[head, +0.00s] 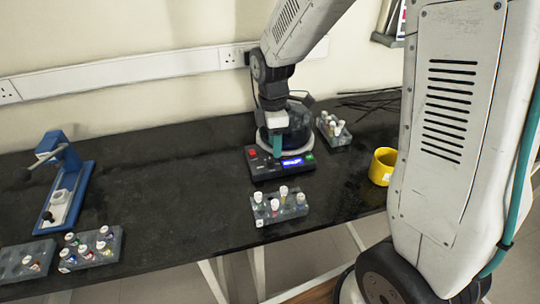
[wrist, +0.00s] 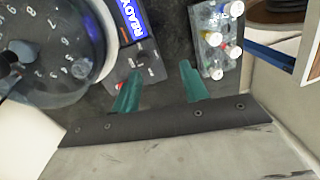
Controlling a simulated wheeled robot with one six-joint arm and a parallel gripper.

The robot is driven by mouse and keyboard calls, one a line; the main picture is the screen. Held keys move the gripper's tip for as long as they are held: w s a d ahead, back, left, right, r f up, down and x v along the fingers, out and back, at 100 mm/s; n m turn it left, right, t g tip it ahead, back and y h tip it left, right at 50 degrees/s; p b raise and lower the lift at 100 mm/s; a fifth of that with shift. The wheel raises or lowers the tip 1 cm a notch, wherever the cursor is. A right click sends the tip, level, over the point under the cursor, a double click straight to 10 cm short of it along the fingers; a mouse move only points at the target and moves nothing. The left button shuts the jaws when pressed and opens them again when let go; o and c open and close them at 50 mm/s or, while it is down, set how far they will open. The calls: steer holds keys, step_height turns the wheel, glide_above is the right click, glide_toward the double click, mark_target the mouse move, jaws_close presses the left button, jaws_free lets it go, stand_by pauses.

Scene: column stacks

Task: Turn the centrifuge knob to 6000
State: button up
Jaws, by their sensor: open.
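The centrifuge (head: 296,130) stands toward the back of the black bench, with its dark control box (head: 268,172) and lit blue display in front. In the wrist view the round, numbered centrifuge top (wrist: 38,50) fills the left. The display (wrist: 131,18) reads READY, turned sideways. My gripper (wrist: 160,90) is open, its two green fingers apart with nothing visible between them. In the head view my gripper (head: 277,146) is over the control box, and one teal finger shows. I cannot make out the knob clearly in either view; my arm hides part of the centrifuge.
A vial rack (head: 292,210) stands in front of the control box, and another rack (head: 341,137) behind right. A yellow mug (head: 382,167) stands at the right. A blue device (head: 68,180) and more racks (head: 90,250) are at the left. The bench between is clear.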

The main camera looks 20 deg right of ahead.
mark_target(271, 159)
steer(key=shift+w+r+n+t, duration=0.25)
steer(key=shift+w+n+t, duration=0.05)
steer(key=shift+w+n, duration=0.9)
steer(key=shift+n, duration=0.7)
step_height(271, 159, down, 8)
steer(key=shift+a+r, duration=0.1)
steer(key=shift+r, duration=0.05)
jaws_close()
